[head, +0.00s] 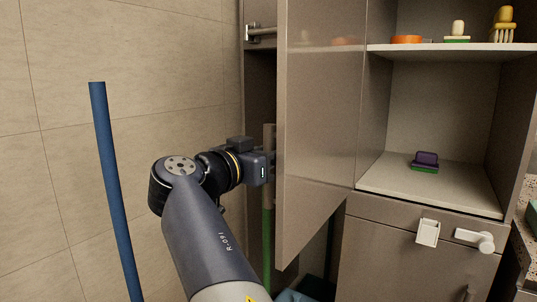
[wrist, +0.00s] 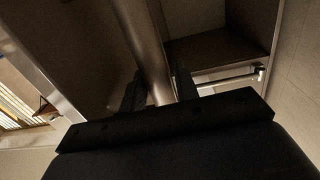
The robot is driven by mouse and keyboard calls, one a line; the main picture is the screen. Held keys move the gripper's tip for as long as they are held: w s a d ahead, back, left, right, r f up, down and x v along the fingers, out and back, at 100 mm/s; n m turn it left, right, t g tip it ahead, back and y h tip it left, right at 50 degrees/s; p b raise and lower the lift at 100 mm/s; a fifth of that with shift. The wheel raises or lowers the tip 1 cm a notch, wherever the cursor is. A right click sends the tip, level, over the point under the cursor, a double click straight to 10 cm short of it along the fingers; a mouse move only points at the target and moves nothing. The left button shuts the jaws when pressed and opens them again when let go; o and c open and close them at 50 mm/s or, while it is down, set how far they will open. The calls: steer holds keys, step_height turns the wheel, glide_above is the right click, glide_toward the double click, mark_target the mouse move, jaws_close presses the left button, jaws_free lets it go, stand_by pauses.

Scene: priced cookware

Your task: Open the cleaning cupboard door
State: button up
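The cleaning cupboard door (head: 315,130) stands ajar in the head view, swung out from the tall cupboard. Its free edge is at the left and toward me. My arm reaches in from the left and my gripper passes behind the door's free edge, so its fingertips are hidden there. In the wrist view my gripper (wrist: 158,88) has two dark fingers apart, one on each side of a pale upright bar-like part (wrist: 146,45). I cannot tell what this part is, or whether the fingers press on it. The cupboard interior (head: 262,80) shows left of the door.
A metal rail (head: 262,33) sits high in the cupboard; it also shows in the wrist view (wrist: 230,75). A green-and-beige stick (head: 267,220) stands below. A blue pole (head: 115,190) stands at left by the tiled wall. Open shelves (head: 430,190) with small cleaning items are at right.

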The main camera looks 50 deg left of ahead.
steer(key=v, duration=1)
steer(key=shift+s+b, duration=0.3)
steer(key=shift+b, duration=0.05)
steer(key=x, duration=1)
steer(key=shift+w+d, duration=0.1)
steer(key=shift+w, duration=0.35)
steer(key=shift+r+p, duration=0.2)
steer(key=shift+p, duration=0.15)
